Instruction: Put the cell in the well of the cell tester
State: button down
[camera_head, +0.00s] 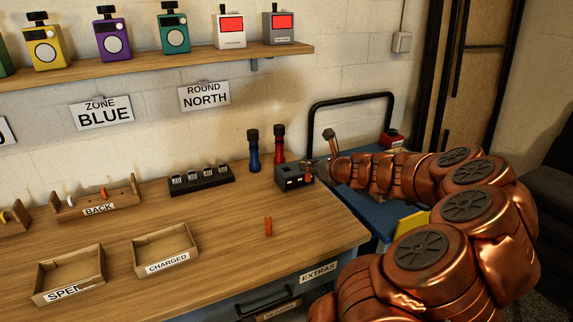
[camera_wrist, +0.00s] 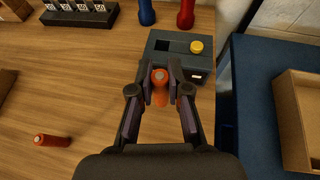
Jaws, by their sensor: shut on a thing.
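The cell tester is a dark box (camera_head: 287,182) at the right back of the wooden bench. My gripper (camera_wrist: 160,77) is shut on an orange cell (camera_wrist: 160,91), which shows between the fingers just in front of the well, apart from the opening in the picture. The head view also shows my gripper (camera_head: 314,172) at the tester's right side. The cell's height over the tester is hard to judge.
Another orange cell (camera_head: 268,227) is on the bench, left of my gripper in the wrist view (camera_wrist: 52,140). Blue (camera_head: 253,152) and red (camera_head: 279,145) flashlights stand behind the tester. A black numbered rack (camera_head: 200,181) is to its left. The CHARGED tray (camera_head: 163,247) looks empty.

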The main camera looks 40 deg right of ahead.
jog(key=w, duration=0.3)
jog(key=w+d, duration=0.1)
jog(key=w, duration=0.3)
jog(key=w+d+f, duration=0.1)
jog(key=w, duration=0.3)
jog(key=shift+w, duration=0.15)
jog(key=shift+f, duration=1.75)
jog(key=shift+a+f, duration=0.1)
jog(key=shift+f, duration=0.05)
jog(key=c, duration=1.1)
grip_release()
jog(key=shift+c, duration=0.2)
jog(key=shift+s+r, duration=0.3)
jog(key=shift+s, duration=0.15)
jog(key=shift+v, duration=5.55)
jog(key=shift+f, duration=0.1)
